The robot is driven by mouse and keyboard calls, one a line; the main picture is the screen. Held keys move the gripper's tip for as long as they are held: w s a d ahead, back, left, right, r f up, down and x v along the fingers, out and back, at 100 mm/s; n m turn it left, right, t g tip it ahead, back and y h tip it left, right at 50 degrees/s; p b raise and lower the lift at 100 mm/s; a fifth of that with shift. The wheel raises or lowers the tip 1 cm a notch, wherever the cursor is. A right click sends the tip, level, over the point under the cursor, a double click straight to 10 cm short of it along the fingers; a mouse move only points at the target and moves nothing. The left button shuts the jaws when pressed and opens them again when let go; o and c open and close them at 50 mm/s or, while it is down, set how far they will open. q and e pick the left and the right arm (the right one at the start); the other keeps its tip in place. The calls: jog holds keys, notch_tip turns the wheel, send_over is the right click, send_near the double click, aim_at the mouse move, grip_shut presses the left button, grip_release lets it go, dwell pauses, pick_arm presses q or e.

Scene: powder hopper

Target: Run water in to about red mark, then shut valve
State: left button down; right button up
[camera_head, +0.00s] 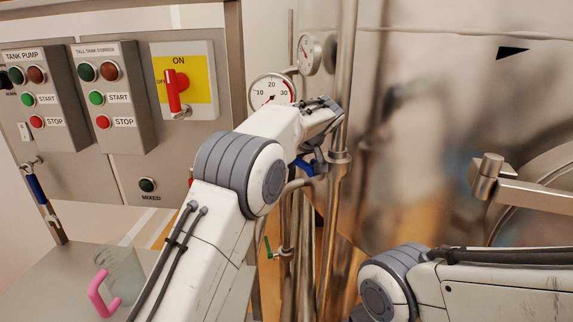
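A blue valve handle (303,168) sits on the pipework in the middle of the view, partly hidden by my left arm. My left gripper (318,160) is at this handle, beside the upright steel pipe. Its fingers are small and mostly covered, so I cannot tell whether they are shut on the handle. A round gauge (271,90) behind my arm shows a dial with numbers and some red at its edge. No red level mark and no water can be made out. My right arm crosses the lower right, and its gripper is out of view.
A panel at left has a red rotary switch (176,90). A clear jug with a pink handle (101,295) stands lower left. A green handle (268,247) is on lower pipes.

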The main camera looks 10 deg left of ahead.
aim_at(302, 161)
pick_arm(q)
jog(key=c, duration=0.7)
grip_release()
jog(key=shift+a+f, duration=0.15)
jog(key=shift+f, duration=0.45)
jog(key=b+v, duration=0.1)
jog(key=v, duration=0.9)
jog(key=shift+r, duration=0.4)
